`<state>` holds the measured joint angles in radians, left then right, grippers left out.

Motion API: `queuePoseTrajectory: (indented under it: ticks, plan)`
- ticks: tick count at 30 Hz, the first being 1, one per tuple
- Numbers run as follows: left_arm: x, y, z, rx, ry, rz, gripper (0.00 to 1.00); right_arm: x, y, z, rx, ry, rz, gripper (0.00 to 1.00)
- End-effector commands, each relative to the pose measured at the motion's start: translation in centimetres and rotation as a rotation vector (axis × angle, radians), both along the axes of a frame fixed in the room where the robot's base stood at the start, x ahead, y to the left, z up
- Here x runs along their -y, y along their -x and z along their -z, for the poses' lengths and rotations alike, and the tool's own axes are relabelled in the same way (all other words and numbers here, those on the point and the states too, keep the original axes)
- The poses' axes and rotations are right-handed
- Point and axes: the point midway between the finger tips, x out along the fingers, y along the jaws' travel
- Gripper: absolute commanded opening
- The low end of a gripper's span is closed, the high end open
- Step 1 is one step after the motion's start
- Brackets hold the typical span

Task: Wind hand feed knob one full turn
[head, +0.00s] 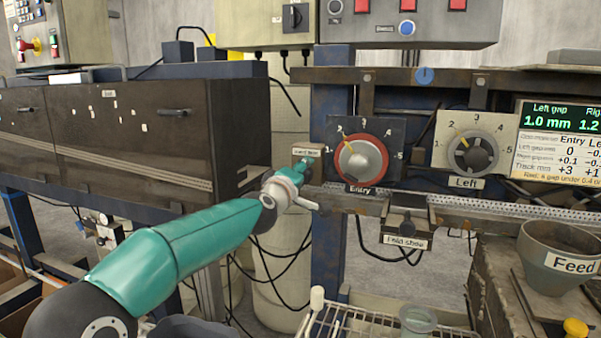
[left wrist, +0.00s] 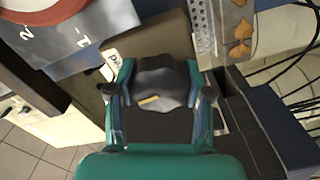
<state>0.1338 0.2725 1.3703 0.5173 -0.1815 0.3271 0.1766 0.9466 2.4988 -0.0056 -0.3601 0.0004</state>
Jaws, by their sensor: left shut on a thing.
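The hand feed knob (left wrist: 160,85) is a dark, lobed knob with a short yellow mark, seen in the left wrist view. My left gripper (left wrist: 162,92) is shut on it, with one teal-and-dark finger on each side. The yellow mark sits low on the knob's face, slightly tilted. In the head view my left gripper (head: 304,172) reaches a small labelled box (head: 307,151) left of the Entry dial. The gripper and wrist hide the knob there. My right gripper is not in view.
The Entry dial (head: 361,159) with its red ring is close right of my left gripper. The Left dial (head: 473,154) and a display (head: 560,118) are further right. A dark cabinet (head: 120,140) stands left. A Feed cup (head: 560,255) and wire rack (head: 350,322) are in front.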

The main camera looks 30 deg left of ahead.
Motion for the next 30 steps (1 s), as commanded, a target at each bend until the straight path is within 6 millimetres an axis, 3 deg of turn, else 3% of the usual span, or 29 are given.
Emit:
queuePoseTrajectory:
  ticks: [1, 21, 22, 26, 30]
  plan:
    - [0.37, -0.21, 0.77, -0.022, -0.017, 0.01, 0.16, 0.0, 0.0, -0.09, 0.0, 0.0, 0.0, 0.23]
    - [0.38, -0.25, 0.97, -0.039, -0.081, 0.011, 0.16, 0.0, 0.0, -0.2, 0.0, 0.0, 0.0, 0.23]
    - [0.38, -0.25, 0.97, -0.039, -0.081, 0.011, 0.55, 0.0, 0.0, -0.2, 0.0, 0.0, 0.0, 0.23]
    - [0.31, -0.21, 0.82, -0.036, -0.082, 0.009, 0.76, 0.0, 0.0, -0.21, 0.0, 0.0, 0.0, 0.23]
    - [0.21, -0.14, 0.57, -0.031, -0.082, 0.006, 0.76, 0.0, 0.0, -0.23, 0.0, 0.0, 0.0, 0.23]
